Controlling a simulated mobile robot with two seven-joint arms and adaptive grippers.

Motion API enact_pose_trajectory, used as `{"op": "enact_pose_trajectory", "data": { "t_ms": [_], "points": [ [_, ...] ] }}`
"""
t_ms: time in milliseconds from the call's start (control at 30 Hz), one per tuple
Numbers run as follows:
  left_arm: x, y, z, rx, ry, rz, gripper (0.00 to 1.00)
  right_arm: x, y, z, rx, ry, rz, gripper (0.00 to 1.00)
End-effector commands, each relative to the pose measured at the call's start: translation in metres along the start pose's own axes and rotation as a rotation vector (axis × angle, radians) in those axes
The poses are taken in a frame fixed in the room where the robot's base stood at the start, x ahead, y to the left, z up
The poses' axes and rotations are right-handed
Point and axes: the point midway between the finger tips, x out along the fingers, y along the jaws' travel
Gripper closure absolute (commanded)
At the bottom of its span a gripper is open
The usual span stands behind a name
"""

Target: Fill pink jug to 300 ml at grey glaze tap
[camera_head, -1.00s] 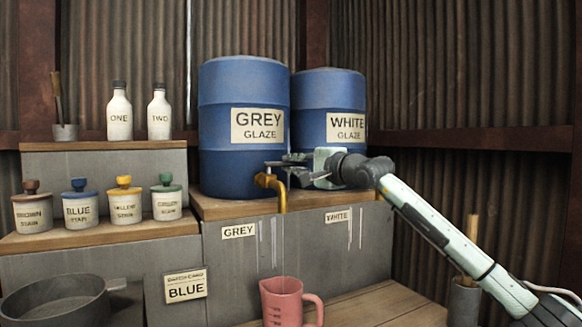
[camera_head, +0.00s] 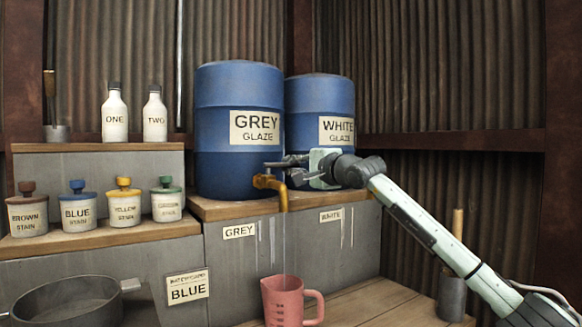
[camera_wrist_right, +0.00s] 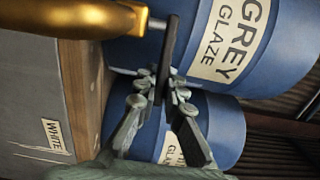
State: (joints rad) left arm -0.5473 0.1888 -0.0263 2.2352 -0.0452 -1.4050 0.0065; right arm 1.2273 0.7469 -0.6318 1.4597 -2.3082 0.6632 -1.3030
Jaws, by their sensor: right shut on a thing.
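The pink jug (camera_head: 283,303) stands upright on the wooden bench below the spout of the brass grey glaze tap (camera_head: 282,196), its handle to the right. The lower part of the jug is cut off by the frame, and its fill level cannot be read. A faint thin line hangs between spout and jug; I cannot tell for sure that it is liquid. My right gripper (camera_head: 291,162) is at the tap, in front of the grey glaze barrel (camera_head: 240,90). In the right wrist view it is shut on the dark tap lever (camera_wrist_right: 171,42), beside the brass tap body (camera_wrist_right: 85,18).
The white glaze barrel (camera_head: 320,95) stands behind my right gripper. Stain jars (camera_head: 79,211) and bottles (camera_head: 115,118) stand on the left shelves. A grey pan (camera_head: 70,302) sits at lower left. The bench (camera_head: 375,300) right of the jug is clear up to a grey tool holder (camera_head: 452,297).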

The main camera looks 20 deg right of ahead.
Motion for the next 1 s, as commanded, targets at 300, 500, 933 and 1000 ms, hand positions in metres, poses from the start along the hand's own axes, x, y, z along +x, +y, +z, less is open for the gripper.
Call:
{"op": "enact_pose_trajectory", "data": {
  "t_ms": [300,500,933,1000],
  "points": [
    [0.001,0.000,-0.001,-0.001,0.001,0.000,0.05,0.000,-0.001,0.001,0.000,-0.002,-0.002,0.76],
    [0.001,0.001,-0.003,-0.004,0.004,0.002,0.05,0.000,0.000,0.001,0.000,-0.002,-0.001,0.69],
    [0.001,0.001,-0.003,-0.004,0.004,0.003,0.05,-0.038,0.001,-0.001,-0.003,0.001,0.000,0.69],
    [0.001,0.001,-0.003,-0.004,0.004,0.003,0.05,-0.054,0.001,-0.001,-0.003,0.001,0.001,0.69]
  ]
}}
